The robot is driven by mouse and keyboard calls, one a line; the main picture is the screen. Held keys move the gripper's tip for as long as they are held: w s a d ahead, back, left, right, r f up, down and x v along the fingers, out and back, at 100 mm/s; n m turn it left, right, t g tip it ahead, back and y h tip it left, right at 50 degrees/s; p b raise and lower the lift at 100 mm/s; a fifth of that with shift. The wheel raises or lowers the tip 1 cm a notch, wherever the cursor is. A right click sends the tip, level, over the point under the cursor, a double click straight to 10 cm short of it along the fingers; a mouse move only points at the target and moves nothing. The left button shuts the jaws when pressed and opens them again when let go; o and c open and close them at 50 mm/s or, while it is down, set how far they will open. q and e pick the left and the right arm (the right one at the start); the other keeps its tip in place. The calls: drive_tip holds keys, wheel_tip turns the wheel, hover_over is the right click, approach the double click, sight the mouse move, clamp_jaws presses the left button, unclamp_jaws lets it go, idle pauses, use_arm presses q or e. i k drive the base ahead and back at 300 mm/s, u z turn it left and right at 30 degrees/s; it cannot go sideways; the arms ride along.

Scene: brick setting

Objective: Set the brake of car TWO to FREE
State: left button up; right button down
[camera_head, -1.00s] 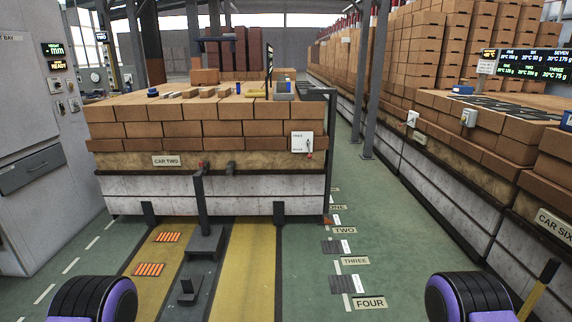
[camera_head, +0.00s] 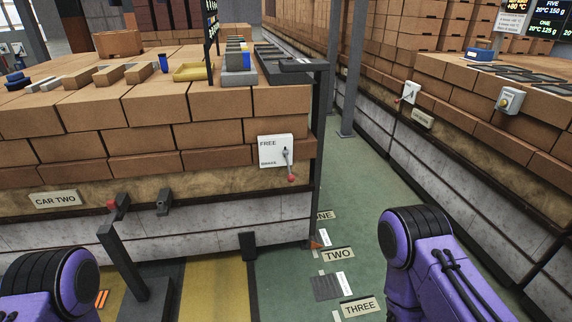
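Car TWO is a brick-topped car with a pale lower side, marked by the CAR TWO label (camera_head: 55,199) at the left. Its brake panel (camera_head: 270,151) is a white plate on the right part of the brick front, with FREE at the top and BRAKE at the bottom. The brake lever (camera_head: 287,163) hangs down at the plate's right side, its red knob near the BRAKE end. My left arm shows at the bottom left and my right arm at the bottom right, both apart from the panel. Neither gripper's fingers are in view.
A dark post (camera_head: 317,150) stands at the car's right corner beside the panel. A black lever post (camera_head: 122,255) with a red top stands before the car. Another brick-topped row (camera_head: 480,120) runs along the right.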

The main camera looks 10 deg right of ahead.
sight(291, 178)
drive_tip(key=z, duration=0.05)
drive_tip(key=i, duration=1.4)
